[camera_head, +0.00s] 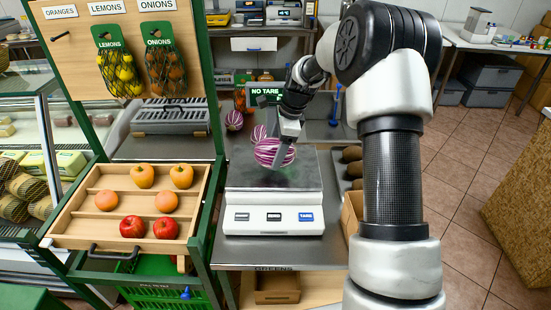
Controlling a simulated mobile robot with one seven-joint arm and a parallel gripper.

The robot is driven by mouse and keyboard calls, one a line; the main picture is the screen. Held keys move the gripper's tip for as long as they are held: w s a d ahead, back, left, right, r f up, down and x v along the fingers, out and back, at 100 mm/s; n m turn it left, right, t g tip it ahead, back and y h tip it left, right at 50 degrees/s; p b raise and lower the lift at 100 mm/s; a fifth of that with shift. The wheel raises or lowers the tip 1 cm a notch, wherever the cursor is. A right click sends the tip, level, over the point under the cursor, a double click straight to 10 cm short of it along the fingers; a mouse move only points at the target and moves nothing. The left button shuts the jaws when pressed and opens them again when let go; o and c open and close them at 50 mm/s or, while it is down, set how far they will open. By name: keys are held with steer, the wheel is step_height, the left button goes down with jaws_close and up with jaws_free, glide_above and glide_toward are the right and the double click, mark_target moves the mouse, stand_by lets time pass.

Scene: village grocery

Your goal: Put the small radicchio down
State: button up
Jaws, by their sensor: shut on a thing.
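My gripper (282,150) is shut on a red-and-white striped radicchio (270,153) over a scale. The scale's dark top plate (305,172) is below the radicchio; I cannot tell whether they touch. Two more radicchios stand behind, one purple at the left (234,120) and one striped (259,133) just behind the held one, partly hidden. The scale's white front (273,221) has several keys, and its display (266,90) at the back reads "NO TARE".
A tilted wooden crate (60,232) with apples and oranges stands at the left of the scale. Netted lemons (119,75) and onions (166,70) hang above it. Brown produce (352,160) lies at the right of the scale. Bare metal counter (230,252) shows in front.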

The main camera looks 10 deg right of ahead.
steer(key=shift+f, duration=1.75)
steer(key=shift+f, duration=0.15)
steer(key=o, duration=1.3)
